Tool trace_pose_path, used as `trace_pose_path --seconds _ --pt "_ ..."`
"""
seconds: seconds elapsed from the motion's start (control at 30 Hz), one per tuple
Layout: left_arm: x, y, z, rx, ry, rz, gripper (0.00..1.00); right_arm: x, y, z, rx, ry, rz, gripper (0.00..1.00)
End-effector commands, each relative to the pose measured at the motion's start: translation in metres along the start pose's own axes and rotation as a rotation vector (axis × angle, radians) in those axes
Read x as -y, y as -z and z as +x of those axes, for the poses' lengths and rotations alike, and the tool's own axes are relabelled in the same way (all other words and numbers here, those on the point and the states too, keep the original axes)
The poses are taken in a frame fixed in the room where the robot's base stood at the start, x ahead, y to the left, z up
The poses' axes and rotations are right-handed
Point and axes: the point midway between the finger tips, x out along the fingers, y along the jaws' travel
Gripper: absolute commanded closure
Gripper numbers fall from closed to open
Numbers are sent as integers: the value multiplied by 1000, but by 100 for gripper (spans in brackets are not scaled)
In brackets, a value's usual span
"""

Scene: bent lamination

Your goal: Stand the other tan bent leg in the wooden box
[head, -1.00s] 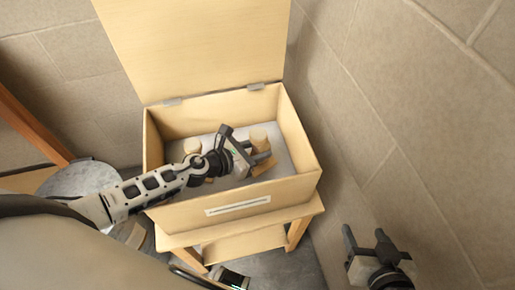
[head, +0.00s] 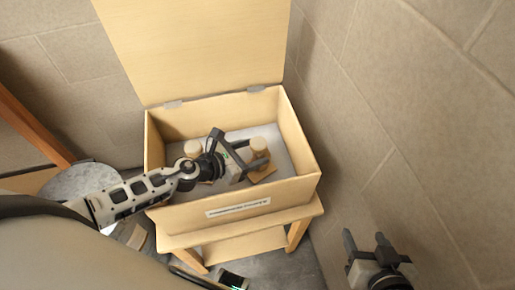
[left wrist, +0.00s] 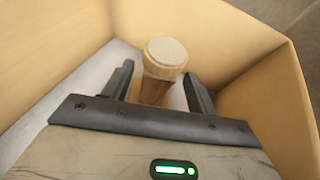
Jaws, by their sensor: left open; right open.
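The wooden box (head: 168,212) stands open on a small wooden stand, its lid up. One tan bent leg (head: 259,146) stands inside on the right, its round pale top up; it also shows in the left wrist view (left wrist: 165,52). Another tan leg (head: 193,147) stands inside on the left, partly hidden by my left gripper. My left gripper (head: 243,153) is open inside the box, just left of the right-hand leg. In the left wrist view its fingers (left wrist: 158,75) lie on either side of that leg, with gaps. My right gripper (head: 365,236) is open and empty, outside the box at lower right.
The raised lid (head: 195,45) stands behind the box. The box walls rise close around my left gripper, and a grey floor (head: 232,133) lines the box. A stone wall (head: 400,120) is to the right. A round grey surface (head: 82,180) is at the left.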

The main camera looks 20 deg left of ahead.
Motion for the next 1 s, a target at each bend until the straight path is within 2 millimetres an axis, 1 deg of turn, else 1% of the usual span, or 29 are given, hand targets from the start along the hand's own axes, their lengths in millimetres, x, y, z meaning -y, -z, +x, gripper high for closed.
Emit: trace_pose_path --seconds 0.03,0.1,0.2,0.3,0.43,0.9,1.0 --pt "0 1 -11 -2 1 1 42 0 -1 0 2 0 -2 42" --pt "0 1 -23 -1 0 2 42 0 -1 1 2 0 -1 42" --pt "0 2 -37 0 -1 0 42 0 -2 2 -1 1 -1 42" --pt "0 1 -47 0 -1 -1 42 0 -1 3 -4 2 1 42" --pt "0 0 -51 2 -1 -1 42 0 2 2 -9 4 2 42" --pt "0 0 -51 2 -1 -1 42 1 3 2 -11 5 3 42" --pt "0 -6 -53 2 -1 0 42 1 8 -1 -11 4 2 42"
